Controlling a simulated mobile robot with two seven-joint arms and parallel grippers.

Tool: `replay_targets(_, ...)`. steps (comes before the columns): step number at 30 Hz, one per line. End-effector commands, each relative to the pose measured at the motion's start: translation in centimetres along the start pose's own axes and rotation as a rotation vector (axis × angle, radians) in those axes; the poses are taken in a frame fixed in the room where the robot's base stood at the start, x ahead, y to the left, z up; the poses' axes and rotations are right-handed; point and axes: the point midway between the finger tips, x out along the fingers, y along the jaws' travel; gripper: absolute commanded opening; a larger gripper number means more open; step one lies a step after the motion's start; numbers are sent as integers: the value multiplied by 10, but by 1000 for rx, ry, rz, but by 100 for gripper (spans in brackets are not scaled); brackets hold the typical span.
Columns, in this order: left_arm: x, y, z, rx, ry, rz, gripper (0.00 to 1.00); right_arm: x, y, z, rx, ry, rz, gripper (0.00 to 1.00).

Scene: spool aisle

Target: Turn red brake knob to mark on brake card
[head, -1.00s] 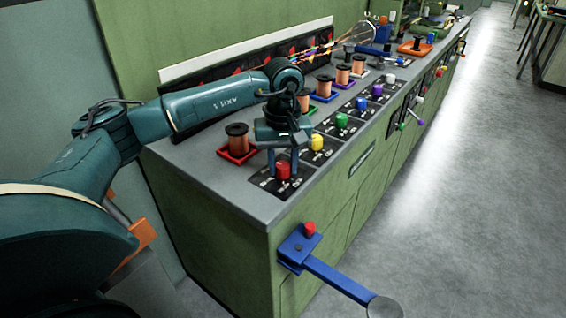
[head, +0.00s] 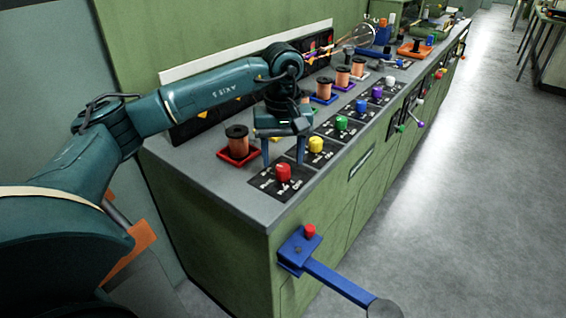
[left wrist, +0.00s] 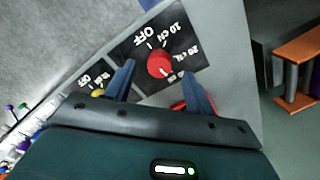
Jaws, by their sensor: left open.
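The red brake knob (head: 283,173) stands on its black brake card (head: 262,184) at the near end of the bench. In the left wrist view the knob (left wrist: 160,64) has a short white line near its lower right edge. The card (left wrist: 130,44) there shows OFF and several cN labels, upside down. My left gripper (head: 284,152) is open and empty, with its fingers behind and above the knob, apart from it. The left wrist view shows the open fingers of the gripper (left wrist: 158,70) on either side of the knob's near side.
A copper spool (head: 238,142) stands in a red tray (head: 225,152) left of the gripper. A yellow knob (head: 316,145) and a green knob (head: 341,122) follow along the bench. A blue crank (head: 330,275) juts from the bench end.

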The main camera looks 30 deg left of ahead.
Motion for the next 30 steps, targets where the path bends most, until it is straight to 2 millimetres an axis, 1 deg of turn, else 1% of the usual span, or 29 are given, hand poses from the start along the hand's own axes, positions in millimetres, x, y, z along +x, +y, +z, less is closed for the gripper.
replay_targets(1, -14, 1, 0, 0, 3, 5, 54, 0, 0, 0, 0, -1, -1, 36)
replay_targets(6, -53, 1, 0, 1, 3, 6, 54, 0, -1, 0, 2, -6, -2, 36)
replay_targets(9, -72, 1, 0, 0, 3, 4, 54, 1, -1, -1, 2, -7, -3, 36)
replay_targets(13, -90, 1, 0, 1, 1, 3, 54, 2, -1, -2, 2, -9, -5, 36)
replay_targets(18, -100, 0, 0, 0, 0, 2, 54, 2, -2, 0, 3, -15, -5, 36)
replay_targets(30, -100, 0, 0, 0, 0, 2, 54, 3, -2, 1, 3, -17, -6, 36)
